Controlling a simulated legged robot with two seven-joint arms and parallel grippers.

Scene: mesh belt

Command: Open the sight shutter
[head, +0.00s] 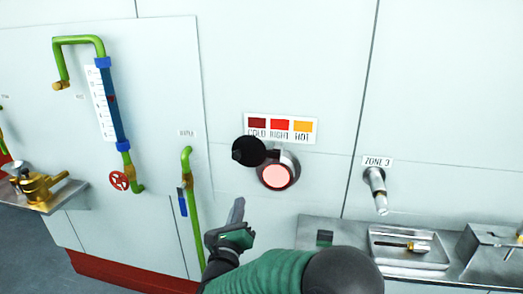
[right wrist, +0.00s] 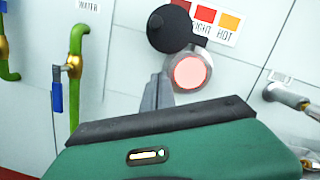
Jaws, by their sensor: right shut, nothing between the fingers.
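The sight shutter (head: 249,151) is a round black disc with a small knob, on the wall. It sits up and left of the sight port (head: 278,176), overlapping only the edge of its metal ring. The port's round pink glowing glass is uncovered. The shutter (right wrist: 172,30) and the glass (right wrist: 188,73) also show in the right wrist view. My right gripper (head: 238,205) is shut and empty, below and left of the port, its fingers pointing up. Its fingertips (right wrist: 159,80) appear just below the shutter and left of the glass in the wrist view. My left gripper is not in view.
A colour card (head: 281,128) marked COLD, RIGHT, HOT is above the port. A green pipe with a blue lever (head: 183,201) stands to the left. A metal spout (head: 375,188) under ZONE 3 and a steel shelf with a tray (head: 400,259) are to the right.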

